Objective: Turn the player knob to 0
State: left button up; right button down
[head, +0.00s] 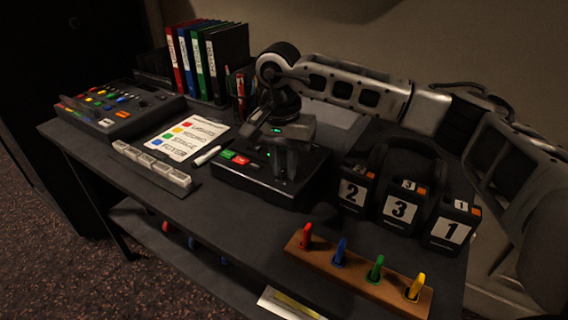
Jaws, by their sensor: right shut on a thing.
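The player, a black box (250,180) with a green and a red button on its top left, stands in the middle of the desk. My right gripper (284,168) comes down over the right part of its top, with its fingers close to the surface. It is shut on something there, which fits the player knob. The knob is hidden by the fingers, so its shape and setting cannot be read. My left gripper is not in view.
A mixing console (118,108) stands at the back left, with a colour-dotted card (187,137) and a white marker (207,156) near the player. Numbered black packs (400,208) stand at the right. A wooden strip (350,272) with coloured pegs lies in front.

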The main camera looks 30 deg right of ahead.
jog(key=shift+r, duration=0.1)
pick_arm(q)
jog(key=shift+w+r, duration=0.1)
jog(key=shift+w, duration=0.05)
pick_arm(e)
jog(key=c, duration=1.3)
grip_release()
jog(key=shift+c, duration=0.2)
pick_arm(q)
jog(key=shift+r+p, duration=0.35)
jog(key=shift+p, duration=0.6)
pick_arm(e)
notch_tip(320, 180, up, 16)
jog(key=shift+w+a, duration=0.25)
